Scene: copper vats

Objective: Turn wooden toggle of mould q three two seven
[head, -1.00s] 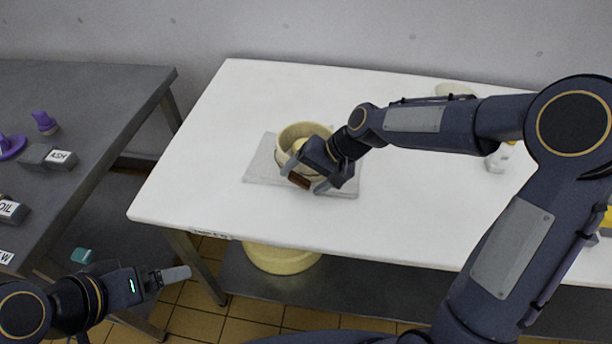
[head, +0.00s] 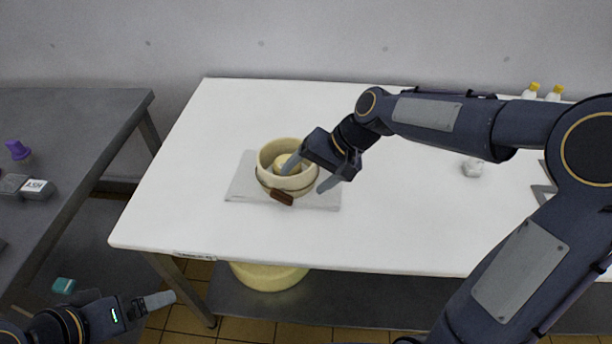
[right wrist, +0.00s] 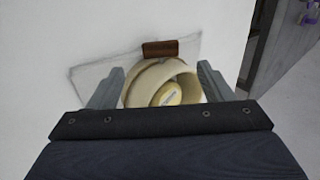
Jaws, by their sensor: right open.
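The mould (head: 266,164) is a cream-coloured round ring with a cord around it and a lighter round piece inside. It stands on a grey mat (head: 240,188) on the white table. The brown wooden toggle (head: 282,197) sits on its near outer side; it also shows in the right wrist view (right wrist: 160,49). My right gripper (head: 306,178) is open above the mould, its fingers apart and empty, the toggle beyond the fingertips in the right wrist view. No mould number can be read. My left gripper (head: 160,300) is at the lower left, away from the table; its jaw gap is unclear.
A grey table (head: 80,110) at left holds a purple-topped item (head: 18,150) and a block labelled ASH (head: 38,188). A small whitish object (head: 472,167) and yellow-capped bottles (head: 531,90) are at right. The white table's front left is clear.

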